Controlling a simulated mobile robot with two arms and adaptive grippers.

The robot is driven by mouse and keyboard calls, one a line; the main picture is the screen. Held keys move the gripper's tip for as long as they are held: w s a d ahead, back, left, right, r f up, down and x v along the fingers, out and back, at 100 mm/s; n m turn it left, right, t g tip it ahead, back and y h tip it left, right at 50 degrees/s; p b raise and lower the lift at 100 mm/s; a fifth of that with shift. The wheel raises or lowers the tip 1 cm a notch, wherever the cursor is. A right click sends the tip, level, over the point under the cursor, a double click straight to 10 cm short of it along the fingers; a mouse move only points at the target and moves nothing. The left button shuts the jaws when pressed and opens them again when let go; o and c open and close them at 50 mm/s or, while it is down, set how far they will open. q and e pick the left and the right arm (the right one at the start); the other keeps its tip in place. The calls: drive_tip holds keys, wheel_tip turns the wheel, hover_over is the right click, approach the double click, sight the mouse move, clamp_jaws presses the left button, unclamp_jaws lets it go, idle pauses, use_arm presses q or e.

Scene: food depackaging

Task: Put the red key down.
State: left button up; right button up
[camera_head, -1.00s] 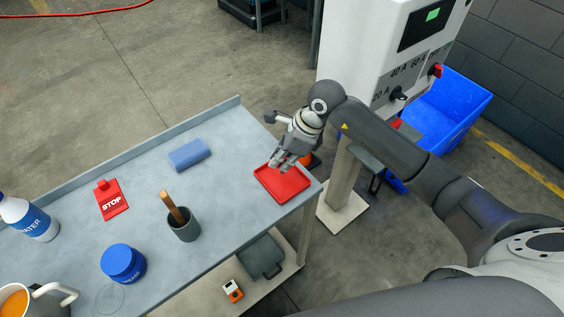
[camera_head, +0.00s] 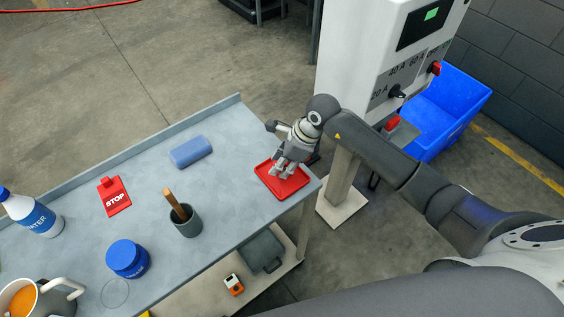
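My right gripper (camera_head: 281,172) points down over the red tray (camera_head: 297,188) at the right end of the grey table. Its fingers are low over the tray, and I cannot tell whether they touch it. The fingers are small and partly hide each other, so I cannot tell whether they are open or shut. I cannot make out the red key; red on red, it may be hidden at the fingers. My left gripper is not in view.
On the table (camera_head: 232,135) are a blue block (camera_head: 191,152), a red STOP tag (camera_head: 114,198), a grey cup (camera_head: 186,222) with a brown handle, a blue jar (camera_head: 127,259), a water bottle (camera_head: 32,214) and a mug (camera_head: 38,301). A white machine (camera_head: 370,65) stands behind my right arm.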

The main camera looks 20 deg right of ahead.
drive_tip(key=shift+r, duration=0.15)
drive_tip(key=shift+d+r, duration=0.1)
drive_tip(key=shift+r, duration=0.15)
drive_tip(key=b+v, duration=0.2)
drive_tip(key=v, duration=0.9)
drive_tip(key=shift+s+r+b, duration=0.15)
drive_tip(key=shift+r+b, duration=0.05)
drive_tip(key=shift+b, duration=0.1)
